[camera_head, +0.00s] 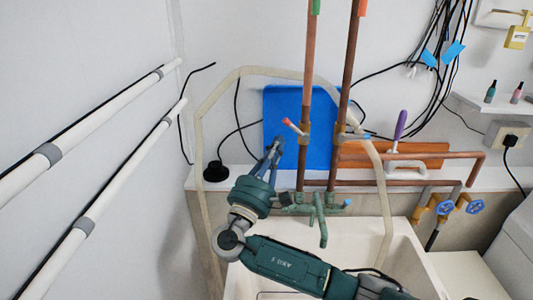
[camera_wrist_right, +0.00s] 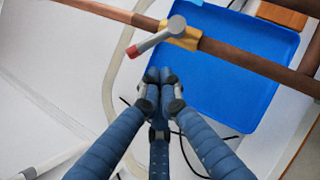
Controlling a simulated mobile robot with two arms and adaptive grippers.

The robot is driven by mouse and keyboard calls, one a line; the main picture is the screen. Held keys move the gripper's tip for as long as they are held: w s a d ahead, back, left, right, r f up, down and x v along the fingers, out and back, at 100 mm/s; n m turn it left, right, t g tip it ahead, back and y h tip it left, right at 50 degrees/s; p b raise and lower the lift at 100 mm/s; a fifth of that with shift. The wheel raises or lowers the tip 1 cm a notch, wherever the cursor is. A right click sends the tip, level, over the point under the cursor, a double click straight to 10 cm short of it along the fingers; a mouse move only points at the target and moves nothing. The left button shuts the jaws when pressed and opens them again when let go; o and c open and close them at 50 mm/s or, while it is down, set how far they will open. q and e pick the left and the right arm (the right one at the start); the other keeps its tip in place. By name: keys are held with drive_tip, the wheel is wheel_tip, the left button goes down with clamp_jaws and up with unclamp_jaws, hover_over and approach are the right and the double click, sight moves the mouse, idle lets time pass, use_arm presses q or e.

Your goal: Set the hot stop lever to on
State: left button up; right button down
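The hot stop lever (camera_head: 292,127) has a red tip and sits on a brass valve on the left copper pipe, slanting up and to the left from it. In the right wrist view the lever (camera_wrist_right: 158,40) shows its grey arm, with the red tip pointing away from the pipe. My right gripper (camera_head: 276,146) is just below and left of the lever in the head view. Its fingertips (camera_wrist_right: 160,75) are close together, with nothing seen between them, and appear apart from the lever. My left gripper is not in view.
A blue tray (camera_head: 315,105) stands behind the pipes. A second, blue-tipped lever (camera_head: 362,136) is on the right pipe. A pale hose (camera_head: 199,150) loops around this area. The sink (camera_head: 365,233) and its green tap (camera_head: 321,215) are below.

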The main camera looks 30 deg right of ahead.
sight(292, 124)
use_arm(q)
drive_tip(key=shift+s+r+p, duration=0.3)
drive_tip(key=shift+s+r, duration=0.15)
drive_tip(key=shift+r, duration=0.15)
use_arm(e)
drive_tip(key=shift+s+d+r, duration=0.25)
drive_tip(key=shift+d+r, duration=0.35)
drive_tip(key=shift+r, duration=0.15)
